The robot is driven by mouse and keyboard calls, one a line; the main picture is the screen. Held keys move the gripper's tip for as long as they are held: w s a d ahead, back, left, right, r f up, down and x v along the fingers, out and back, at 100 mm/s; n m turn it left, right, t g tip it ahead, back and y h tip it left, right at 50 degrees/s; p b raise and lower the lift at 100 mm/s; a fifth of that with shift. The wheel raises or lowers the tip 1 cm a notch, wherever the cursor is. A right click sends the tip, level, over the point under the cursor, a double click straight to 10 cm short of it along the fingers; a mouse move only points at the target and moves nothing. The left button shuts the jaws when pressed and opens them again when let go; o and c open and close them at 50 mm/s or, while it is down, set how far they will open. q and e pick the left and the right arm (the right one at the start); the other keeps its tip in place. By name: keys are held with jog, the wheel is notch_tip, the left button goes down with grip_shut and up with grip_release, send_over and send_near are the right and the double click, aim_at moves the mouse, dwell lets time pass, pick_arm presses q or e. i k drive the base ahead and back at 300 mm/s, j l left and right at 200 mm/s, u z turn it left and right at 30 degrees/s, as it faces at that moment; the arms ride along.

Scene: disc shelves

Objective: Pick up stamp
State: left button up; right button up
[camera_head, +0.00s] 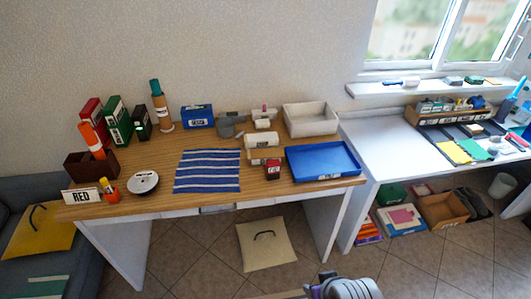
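A small red and black block (273,169) stands on the wooden desk (150,187), between the striped blue mat and the blue tray. It looks like the stamp, but it is too small to be sure. No gripper is near it. A grey and white rounded part of mine with a purple piece (345,288) shows at the bottom edge, well below and in front of the desk. It seems to belong to my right arm; no fingertips can be made out. My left gripper is not in view.
The striped mat (208,171) lies mid-desk, the blue tray (322,161) at its right. A white roll-like device (262,141) stands behind the block. Binders (118,120), a RED sign (82,196) and a round white disc (143,182) are at left. A white desk (385,150) stands right.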

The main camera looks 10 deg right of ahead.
aim_at(273, 167)
jog(key=i+l+u, duration=0.2)
jog(key=i, duration=0.25)
jog(key=i+u, duration=0.25)
jog(key=i, duration=0.2)
